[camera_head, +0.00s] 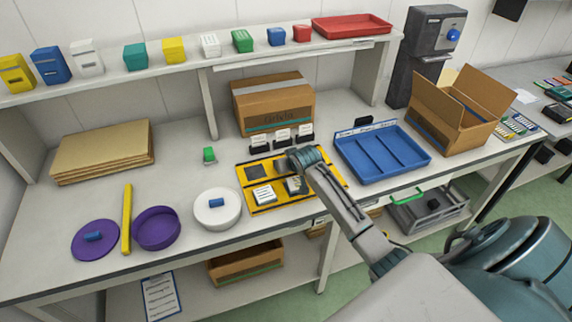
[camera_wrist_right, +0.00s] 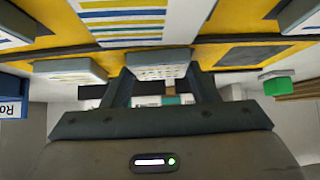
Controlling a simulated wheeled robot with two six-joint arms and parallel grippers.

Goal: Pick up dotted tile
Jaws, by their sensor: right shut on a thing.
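The dotted tile (camera_wrist_right: 158,68) is a pale tile with small dots, between the two fingers of my right gripper (camera_wrist_right: 160,88) in the right wrist view. My right gripper is shut on it, over the yellow board (camera_wrist_right: 225,25). In the head view the right gripper (camera_head: 300,160) is above the yellow board (camera_head: 250,158), and hides part of it; the held tile is hard to make out there. A striped pale tile (camera_head: 264,194) lies on the board's front left. Another tile (camera_head: 296,185) lies beside it, partly under the gripper. My left gripper is not in view.
A blue tray (camera_head: 405,165) stands right of the board, with an open carton (camera_head: 455,110) beyond it. A closed carton (camera_head: 272,103) and small dark holders (camera_head: 282,142) stand behind.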

